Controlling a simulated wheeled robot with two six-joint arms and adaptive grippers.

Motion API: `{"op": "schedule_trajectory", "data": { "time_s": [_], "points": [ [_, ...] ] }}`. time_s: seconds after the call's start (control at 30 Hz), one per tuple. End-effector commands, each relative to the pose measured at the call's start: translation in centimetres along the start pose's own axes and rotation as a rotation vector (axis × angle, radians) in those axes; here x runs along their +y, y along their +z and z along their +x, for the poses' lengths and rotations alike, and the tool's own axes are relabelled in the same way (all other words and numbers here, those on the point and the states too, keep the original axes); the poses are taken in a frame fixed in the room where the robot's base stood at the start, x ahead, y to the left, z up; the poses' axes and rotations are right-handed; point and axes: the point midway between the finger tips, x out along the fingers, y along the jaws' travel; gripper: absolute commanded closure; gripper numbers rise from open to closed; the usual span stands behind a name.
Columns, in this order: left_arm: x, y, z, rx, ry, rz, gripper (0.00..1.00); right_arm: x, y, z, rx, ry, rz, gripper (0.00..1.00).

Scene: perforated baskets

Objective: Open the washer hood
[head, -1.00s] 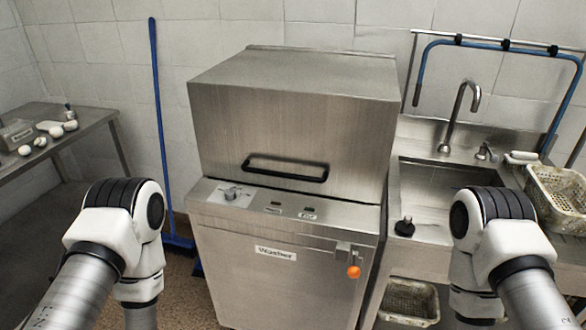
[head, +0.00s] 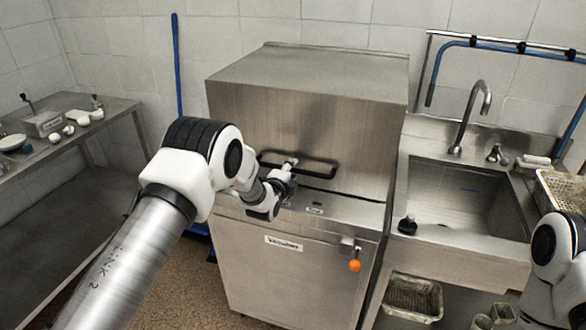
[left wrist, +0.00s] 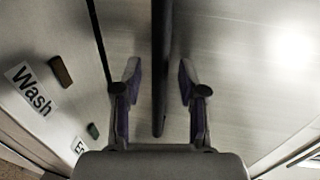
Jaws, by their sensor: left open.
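The steel washer (head: 262,285) stands in the middle of the head view with its box-shaped hood (head: 330,115) down. A black bar handle (head: 320,171) runs across the hood's lower front. My left gripper (head: 288,166) is at the middle of the handle, hiding part of it. In the left wrist view the open fingers (left wrist: 158,68) stand on either side of the dark handle bar (left wrist: 159,118), with a gap showing on both sides. My right arm shows only at the right edge; its gripper is out of view.
A sink (head: 458,205) with a faucet (head: 470,115) adjoins the washer on the right, with a perforated basket (head: 565,190) beside it. A steel table (head: 110,108) with dishes stands at left. A blue pole (head: 177,70) leans on the wall behind.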

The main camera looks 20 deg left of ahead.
Motion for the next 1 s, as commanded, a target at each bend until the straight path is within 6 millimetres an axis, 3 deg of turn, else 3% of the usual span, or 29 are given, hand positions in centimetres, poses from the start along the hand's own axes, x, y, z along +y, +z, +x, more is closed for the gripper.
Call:
{"op": "schedule_trajectory", "data": {
  "time_s": [0.13,0.33,0.37,0.47,0.5,0.77,1.0],
  "points": [
    [0.0,0.0,1.1,0.000,0.001,0.000,0.59,0.0,0.0,-0.2,0.000,0.000,0.000,0.60],
    [0.1,0.0,1.2,0.000,0.002,-0.001,0.59,0.0,0.0,-0.2,0.000,0.000,0.000,0.60],
    [0.1,0.0,1.2,0.000,0.002,-0.001,0.62,0.0,0.0,-0.2,0.000,0.000,0.000,0.60],
    [0.1,0.0,1.1,0.000,0.002,-0.001,0.98,0.0,0.0,-0.2,0.000,0.000,0.000,0.60],
    [0.1,0.0,1.1,0.000,0.002,-0.001,1.00,0.0,0.0,-0.2,0.000,0.000,0.000,0.60],
    [-0.2,0.0,1.0,0.000,0.006,-0.001,1.00,0.0,0.0,-0.4,0.000,0.000,0.000,0.60],
    [-3.4,0.0,-0.4,0.000,0.054,-0.001,1.00,0.0,0.0,-2.8,0.000,0.000,0.000,0.60]
  ]
}}
